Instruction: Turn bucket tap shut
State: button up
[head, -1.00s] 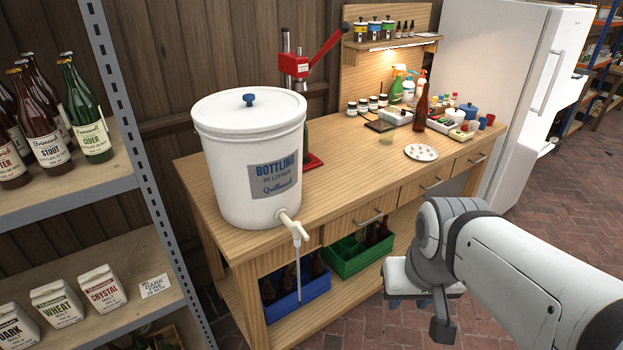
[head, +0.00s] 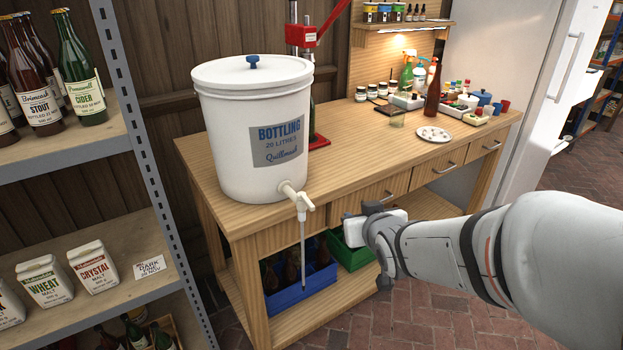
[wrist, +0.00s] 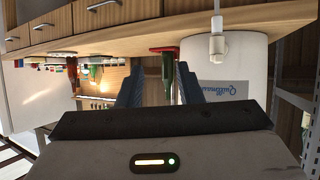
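The white bottling bucket (head: 222,150) with a blue lid knob stands at the workbench's left front corner; its label also shows upside down in the wrist view (wrist: 240,70). Its white tap (head: 297,197) sticks out low over the front edge, with a thin wand (head: 303,250) hanging down. In the wrist view the tap (wrist: 217,46) is right of my fingers, apart from them. I cannot tell the valve's position, and no flow is visible. My gripper (wrist: 160,85) is open and empty, its blue fingers spread. In the head view it is right of the tap, before the drawers.
Blue (head: 300,285) and green (head: 350,252) crates with bottles sit on the bench's lower shelf. A brown bottle (head: 432,95) and a plate of caps (head: 433,134) stand on the bench top. A metal shelf (head: 150,150) stands left. Brick floor is clear at front.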

aim_at(302, 195)
jog(key=a+f+n+t+y+b, duration=0.1)
jog(key=a+y, duration=0.1)
jog(key=w+a+n+t+y+b, duration=0.1)
jog(key=a+y+b, duration=0.1)
jog(key=a, duration=0.1)
jog(key=w+a+f+t+y+b, duration=0.1)
jog(key=a+y, duration=0.1)
jog(key=a, duration=0.1)
jog(key=shift+w+f+n+t+b, duration=0.15)
jog(key=shift+f+n+t+b, duration=0.15)
jog(key=shift+n+b, duration=0.1)
jog(key=p+x, duration=0.3)
jog(key=x, duration=0.4)
jog(key=shift+w+a+r+p, duration=0.1)
jog(key=shift+w+a+p, duration=0.1)
jog(key=shift+w+p, duration=0.1)
jog(key=shift+c, duration=0.5)
grip_shut()
